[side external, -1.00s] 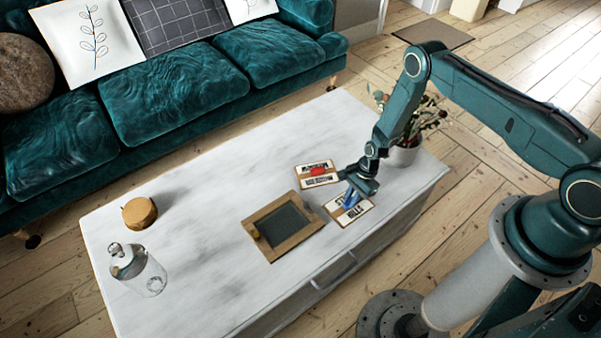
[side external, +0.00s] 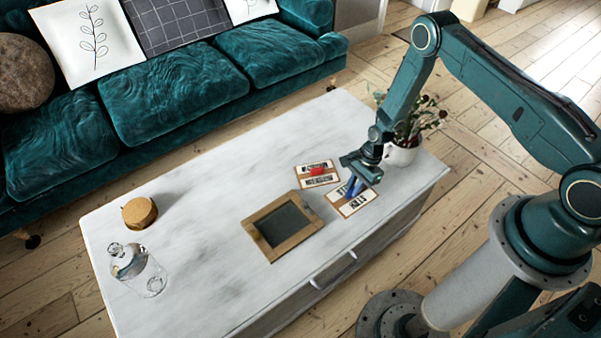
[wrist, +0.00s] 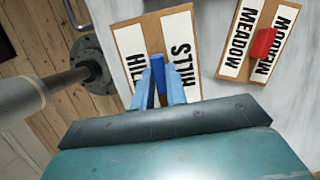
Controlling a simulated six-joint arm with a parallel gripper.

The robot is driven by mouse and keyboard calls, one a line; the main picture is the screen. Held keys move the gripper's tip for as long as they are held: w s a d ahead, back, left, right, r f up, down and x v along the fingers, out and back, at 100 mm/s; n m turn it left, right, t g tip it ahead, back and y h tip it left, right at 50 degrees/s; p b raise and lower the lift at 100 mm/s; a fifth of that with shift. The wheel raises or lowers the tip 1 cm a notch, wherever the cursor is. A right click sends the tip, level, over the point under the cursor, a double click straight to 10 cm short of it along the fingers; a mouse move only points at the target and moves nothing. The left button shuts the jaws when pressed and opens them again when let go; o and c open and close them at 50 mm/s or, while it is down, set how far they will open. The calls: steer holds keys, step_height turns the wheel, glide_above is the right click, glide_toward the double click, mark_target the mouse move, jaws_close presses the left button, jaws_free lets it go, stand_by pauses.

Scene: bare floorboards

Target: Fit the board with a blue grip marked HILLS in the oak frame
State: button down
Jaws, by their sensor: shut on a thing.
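The HILLS board (side external: 362,203) is a brown board with white panels lettered HILLS and a blue grip in its middle. It also shows in the wrist view (wrist: 133,45), with the blue grip (wrist: 157,68) between the fingers. My gripper (side external: 352,186) is shut on that blue grip from above. The fingers (wrist: 160,88) hide part of the lettering. The board looks held just above the table, but the gap is hard to judge. The oak frame (side external: 300,239), with a dark recessed middle, lies on the table left of the board.
A second board (side external: 317,181) with a red grip, lettered MEADOW in the wrist view (wrist: 237,40), lies close behind. A potted plant (side external: 402,155) stands right of my gripper. A glass jar (side external: 140,272) and a round tan box (side external: 139,213) stand far left. Table (side external: 200,240) between is clear.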

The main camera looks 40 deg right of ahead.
step_height(320, 180, up, 14)
stand_by(0.6)
stand_by(0.5)
steer(key=w+a+f, duration=0.3)
steer(key=a+f, duration=0.3)
steer(key=a, duration=0.5)
steer(key=w+a+f, duration=0.4)
steer(key=a+f, duration=0.2)
steer(key=a, duration=0.4)
steer(key=shift+w+a, duration=0.25)
steer(key=shift+a, duration=0.1)
steer(key=shift+f, duration=0.15)
steer(key=shift+f, duration=2.4)
steer(key=shift+f, duration=0.85)
